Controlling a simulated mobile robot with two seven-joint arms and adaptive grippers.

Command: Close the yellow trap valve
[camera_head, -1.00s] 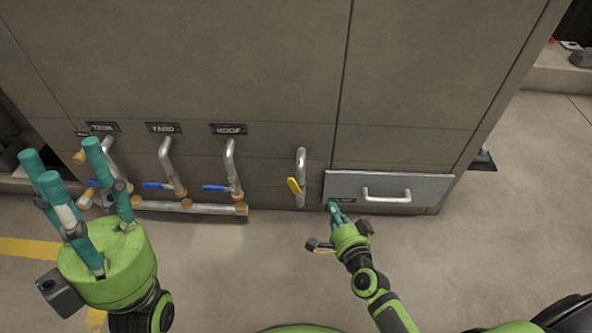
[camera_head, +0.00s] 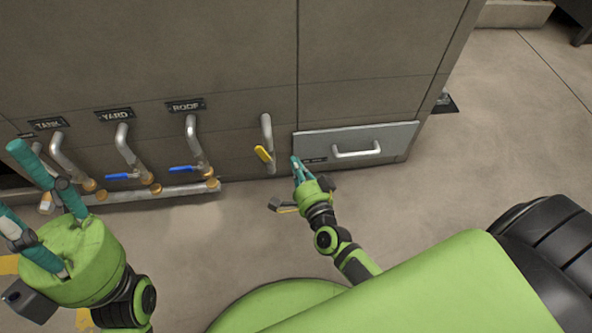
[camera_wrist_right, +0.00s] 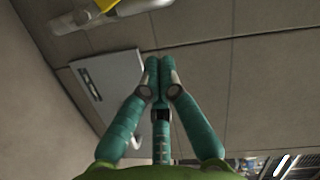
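The yellow trap valve handle (camera_head: 264,154) is a short lever on a silver vertical pipe (camera_head: 267,130), low on the grey cabinet front. It slants down to the right. In the right wrist view part of it shows at the top edge as a yellow handle (camera_wrist_right: 112,5). My right gripper (camera_head: 297,166) is just right of and slightly below the handle in the head view, apart from it. In the right wrist view its teal fingertips (camera_wrist_right: 159,64) meet with nothing between them. My left gripper (camera_head: 48,190) is at the lower left, its fingers spread and empty.
A metal drawer (camera_head: 395,135) with a bar handle is right of the valve, close to my right fingers. Left are TANK, YARD and ROOF pipes with blue levers (camera_head: 182,168) and a low horizontal pipe (camera_head: 170,191). Floor in front is clear.

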